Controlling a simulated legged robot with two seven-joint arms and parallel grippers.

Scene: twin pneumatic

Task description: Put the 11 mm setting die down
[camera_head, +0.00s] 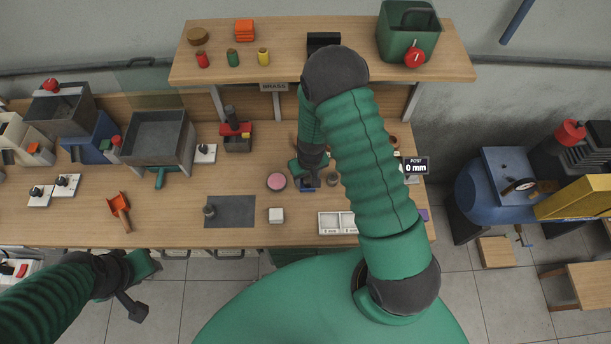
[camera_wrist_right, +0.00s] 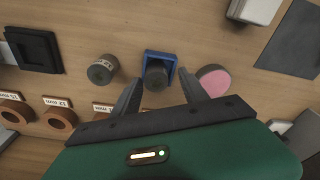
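In the right wrist view a dark round die-like piece (camera_wrist_right: 156,76) sits in a blue U-shaped holder (camera_wrist_right: 160,55) on the table. My right gripper (camera_wrist_right: 159,82) is open, with one finger on each side of this piece and a gap showing on both sides. A grey labelled cylinder (camera_wrist_right: 102,69) stands to its left; its label is too small to read, so I cannot tell which is the 11 mm die. In the head view the right gripper (camera_head: 308,179) is over the blue holder (camera_head: 308,188). My left gripper (camera_head: 140,283) is low at the left, off the table's front edge.
A pink disc (camera_wrist_right: 213,81) lies close beside the holder. Labelled wooden rings (camera_wrist_right: 58,121) sit on the other side. A shelf (camera_head: 290,68) overhangs the back.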

